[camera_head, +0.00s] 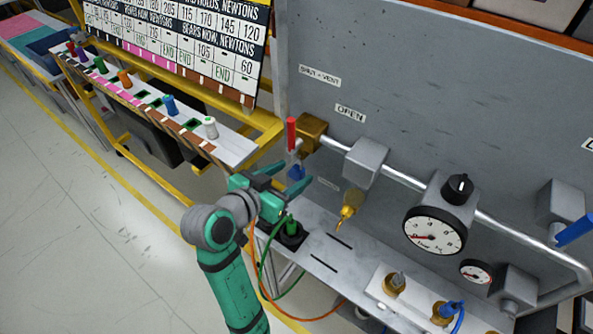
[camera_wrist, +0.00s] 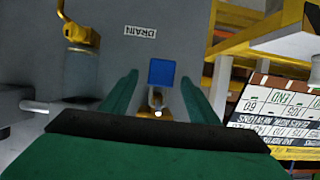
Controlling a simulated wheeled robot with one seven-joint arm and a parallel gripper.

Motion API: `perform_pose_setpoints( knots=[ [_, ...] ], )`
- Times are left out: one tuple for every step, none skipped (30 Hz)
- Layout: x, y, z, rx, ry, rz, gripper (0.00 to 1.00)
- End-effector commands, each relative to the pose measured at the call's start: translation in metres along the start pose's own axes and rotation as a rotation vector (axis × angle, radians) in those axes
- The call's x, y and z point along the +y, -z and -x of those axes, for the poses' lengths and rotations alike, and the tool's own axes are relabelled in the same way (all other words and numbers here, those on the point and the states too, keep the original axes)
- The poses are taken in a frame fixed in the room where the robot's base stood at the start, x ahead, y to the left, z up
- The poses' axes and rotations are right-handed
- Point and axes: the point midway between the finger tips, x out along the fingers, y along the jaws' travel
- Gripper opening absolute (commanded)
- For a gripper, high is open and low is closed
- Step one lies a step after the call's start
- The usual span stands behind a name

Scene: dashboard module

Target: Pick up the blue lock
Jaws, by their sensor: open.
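The blue lock (camera_head: 296,172) is small and sits near the left end of the grey panel, below the red handle (camera_head: 291,134). In the wrist view, the blue lock (camera_wrist: 162,71) shows as a blue square with a metal shackle and a brass part under it. My gripper (camera_head: 298,174) is open, its two green fingers reaching toward the lock. In the wrist view, the lock lies between the fingers of my gripper (camera_wrist: 160,78). I cannot tell whether the fingers touch it.
A silver pipe (camera_head: 400,180) and a large gauge (camera_head: 434,236) stand further right. A green plug (camera_head: 291,228) is below my gripper. The yellow-framed rack (camera_head: 262,140) is to the left. A DRAIN label (camera_wrist: 140,32) is behind the lock.

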Motion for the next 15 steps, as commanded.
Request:
perform_pose_setpoints(
  knots=[
    [0.000,0.000,-0.009,-0.001,-0.003,0.001,0.55],
    [-0.001,0.000,-0.013,-0.002,-0.003,0.000,0.55],
    [-0.001,0.000,-0.018,0.000,-0.003,0.000,0.55],
    [-0.001,0.000,-0.021,-0.001,-0.002,0.000,0.55],
    [-0.001,0.000,-0.024,-0.001,-0.002,0.000,0.55],
    [-0.001,0.000,-0.028,-0.001,-0.002,0.000,0.55],
    [-0.001,0.000,-0.029,0.000,-0.002,0.000,0.55],
    [-0.001,0.000,-0.031,0.000,-0.001,-0.001,0.55],
    [-0.001,0.000,-0.032,0.001,0.000,-0.001,0.55],
    [-0.001,0.000,-0.032,0.001,0.000,-0.001,0.55],
    [-0.001,0.000,-0.032,0.001,0.000,-0.001,0.55],
    [-0.001,0.000,-0.032,0.001,0.000,-0.001,0.55],
    [-0.001,0.000,-0.032,0.001,0.000,-0.001,0.55],
    [-0.001,0.000,-0.032,0.001,0.000,-0.001,0.55],
    [-0.001,0.000,-0.032,0.001,0.000,-0.001,0.55]
  ],
)
